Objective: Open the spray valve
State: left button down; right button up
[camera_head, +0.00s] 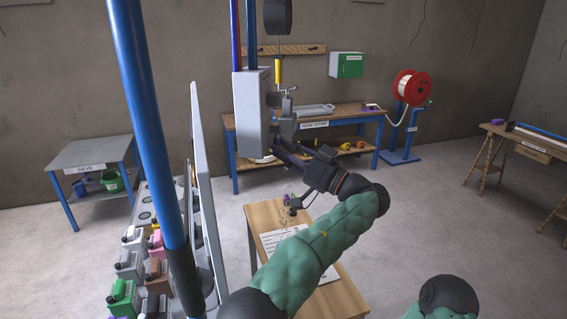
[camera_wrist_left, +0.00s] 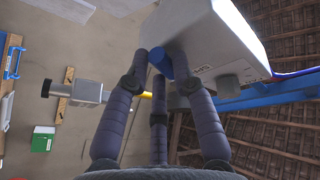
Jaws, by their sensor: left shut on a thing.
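My left gripper (camera_head: 281,146) is reached out to the underside of the grey wall-less box (camera_head: 252,112) on the blue post. In the left wrist view its dark fingers (camera_wrist_left: 163,58) close around a blue knob (camera_wrist_left: 181,66) on the labelled face of the light grey box (camera_wrist_left: 215,45). The label is too small to read surely; I take the knob to be the spray valve's. In the head view the knob is hidden behind the fingers and fittings. My right gripper is outside the view; only part of that arm shows.
A thick blue post (camera_head: 150,120) and a pale panel (camera_head: 207,190) stand close on the left. Several canisters (camera_head: 125,295) are below them. A small wooden table (camera_head: 345,295) with a paper is under my arm. Benches and a red reel (camera_head: 411,87) stand farther back.

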pick_arm(q)
jog(key=shift+w+d+f+n+g+y+p, duration=0.15)
jog(key=shift+w+n+g+y, duration=0.25)
jog(key=shift+n, duration=0.7)
jog(key=shift+w+f+n+g+y+p, duration=0.1)
jog(key=shift+w+n+g+y+p, duration=0.3)
jog(key=shift+n, duration=0.7)
jog(key=shift+w+d+f+n+g+y+p, duration=0.1)
jog(key=shift+w+n+g+y, duration=0.3)
jog(key=shift+n, duration=0.7)
jog(key=shift+s, duration=0.1)
jog(key=c, duration=1)
grip_release()
jog(key=shift+r, duration=0.1)
jog(key=v, duration=1.2)
jog(key=shift+a, duration=0.1)
